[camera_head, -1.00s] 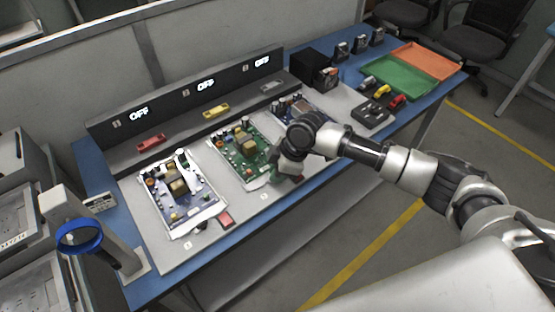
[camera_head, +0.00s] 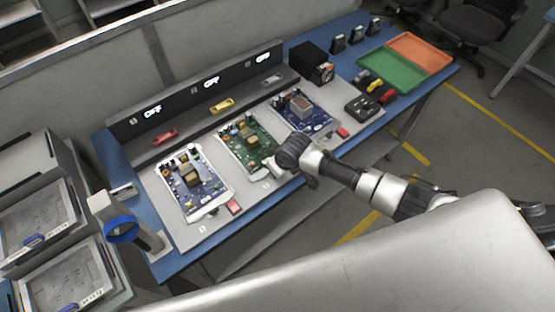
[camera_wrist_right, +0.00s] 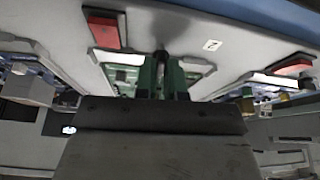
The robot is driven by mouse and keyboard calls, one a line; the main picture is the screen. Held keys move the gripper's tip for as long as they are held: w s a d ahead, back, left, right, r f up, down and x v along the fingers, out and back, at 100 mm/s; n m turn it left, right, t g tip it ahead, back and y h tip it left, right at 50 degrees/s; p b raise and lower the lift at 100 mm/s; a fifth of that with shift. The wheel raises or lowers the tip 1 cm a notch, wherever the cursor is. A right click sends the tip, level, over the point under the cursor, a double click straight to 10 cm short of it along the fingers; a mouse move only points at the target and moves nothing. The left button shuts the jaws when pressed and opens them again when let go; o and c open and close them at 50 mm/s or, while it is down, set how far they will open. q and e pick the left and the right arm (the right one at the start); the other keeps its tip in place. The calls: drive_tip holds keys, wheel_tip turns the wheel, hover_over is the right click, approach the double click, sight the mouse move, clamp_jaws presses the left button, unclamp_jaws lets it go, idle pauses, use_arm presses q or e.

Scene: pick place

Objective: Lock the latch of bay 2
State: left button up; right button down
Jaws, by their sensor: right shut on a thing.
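Bay 2 is the middle bay, with a green board (camera_head: 238,131) and an OFF display (camera_head: 211,81) behind it. My right gripper (camera_head: 272,163) is low at the front edge of bay 2. In the right wrist view, my right gripper (camera_wrist_right: 163,82) is shut between two red latches, close to the number 2 label (camera_wrist_right: 212,45). It seems to grip the bay 2 latch, which is mostly hidden by the fingers, so its position cannot be told. Red latches show at bay 1 (camera_head: 234,207) and bay 3 (camera_head: 343,132). My left gripper is out of view.
Blue boards lie in bay 1 (camera_head: 209,190) and bay 3 (camera_head: 318,118). Behind the bays are a red (camera_head: 164,136), a yellow (camera_head: 222,104) and a grey piece (camera_head: 273,79). Green (camera_head: 388,75) and orange trays (camera_head: 423,50) stand at right, and a blue-ringed stand (camera_head: 121,229) at left.

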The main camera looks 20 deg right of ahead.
drive_tip(key=shift+m+p, duration=0.5)
drive_tip(key=shift+m, duration=0.1)
drive_tip(key=shift+h, duration=0.3)
drive_tip(key=c, duration=1.2)
unclamp_jaws()
drive_tip(key=shift+r, duration=0.15)
drive_tip(key=v, duration=1)
drive_tip(key=shift+s+r, duration=0.15)
drive_tip(key=shift+r, duration=0.05)
drive_tip(key=shift+d, duration=0.1)
